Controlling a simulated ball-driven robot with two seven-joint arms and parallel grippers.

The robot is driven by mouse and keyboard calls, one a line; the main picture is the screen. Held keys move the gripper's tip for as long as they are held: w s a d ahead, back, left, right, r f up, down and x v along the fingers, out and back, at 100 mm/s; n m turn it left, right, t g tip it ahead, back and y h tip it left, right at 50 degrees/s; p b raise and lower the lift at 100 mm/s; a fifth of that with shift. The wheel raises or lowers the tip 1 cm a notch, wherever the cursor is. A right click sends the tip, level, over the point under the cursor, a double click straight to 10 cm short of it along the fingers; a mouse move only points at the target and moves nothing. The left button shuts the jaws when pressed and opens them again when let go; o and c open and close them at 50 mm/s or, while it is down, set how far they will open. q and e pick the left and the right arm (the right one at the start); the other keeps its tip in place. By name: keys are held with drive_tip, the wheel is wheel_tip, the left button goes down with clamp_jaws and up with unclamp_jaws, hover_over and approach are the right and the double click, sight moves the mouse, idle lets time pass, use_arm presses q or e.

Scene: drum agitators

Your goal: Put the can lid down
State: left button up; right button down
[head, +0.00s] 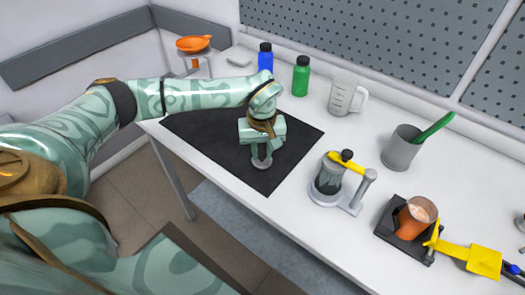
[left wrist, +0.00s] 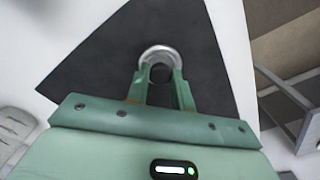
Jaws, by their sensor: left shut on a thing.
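The can lid (head: 262,164) is a small grey disc with a raised dark knob. It is over the front part of the black mat (head: 195,128) in the head view; I cannot tell whether it touches the mat. My left gripper (head: 262,151) points down from above and is shut on the lid. In the left wrist view the lid (left wrist: 159,50) shows as a shiny grey rim between and beyond the green fingers of my left gripper (left wrist: 159,82); part of it is hidden by them. My right gripper is not in view.
A blue bottle (head: 265,56), a green bottle (head: 301,76) and a clear measuring jug (head: 344,97) stand behind the mat. The mat around the lid is clear.

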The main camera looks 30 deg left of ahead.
sight(262, 155)
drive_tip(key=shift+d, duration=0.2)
use_arm(q)
drive_tip(key=o, duration=1)
drive_tip(key=shift+f, duration=0.1)
drive_tip(key=shift+c, duration=0.2)
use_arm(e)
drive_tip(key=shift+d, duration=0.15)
use_arm(q)
wheel_tip(262, 155, up, 12)
drive_tip(key=p, duration=0.2)
drive_tip(key=shift+r, duration=0.2)
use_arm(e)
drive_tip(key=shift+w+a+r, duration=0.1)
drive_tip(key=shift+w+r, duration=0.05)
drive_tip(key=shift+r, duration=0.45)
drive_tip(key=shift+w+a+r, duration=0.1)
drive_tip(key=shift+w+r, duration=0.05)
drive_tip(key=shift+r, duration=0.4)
use_arm(q)
drive_tip(key=shift+s+f, duration=0.1)
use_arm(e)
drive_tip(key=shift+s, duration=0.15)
